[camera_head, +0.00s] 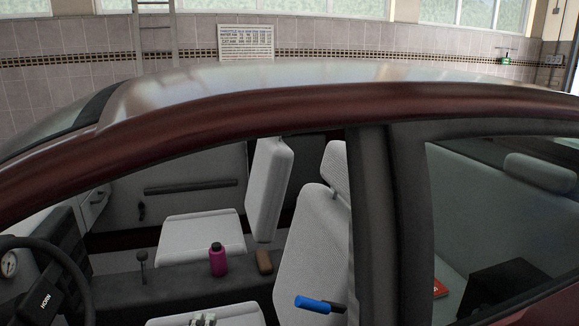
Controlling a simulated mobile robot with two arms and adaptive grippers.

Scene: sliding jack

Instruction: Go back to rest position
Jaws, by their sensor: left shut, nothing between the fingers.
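My left gripper (203,320) just shows at the bottom edge, over the near front seat cushion (240,314) inside the car. Only its fingertips are in view; they are together and hold nothing. The rest of that arm is below the picture. My right gripper is not in view.
The dark red car's roof edge (300,103) and door pillar (371,220) frame the opening. A steering wheel (75,270) is at left. A magenta bottle (217,260) and brown item (264,262) are on the console. A blue-and-black object (313,303) is by the near seat.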

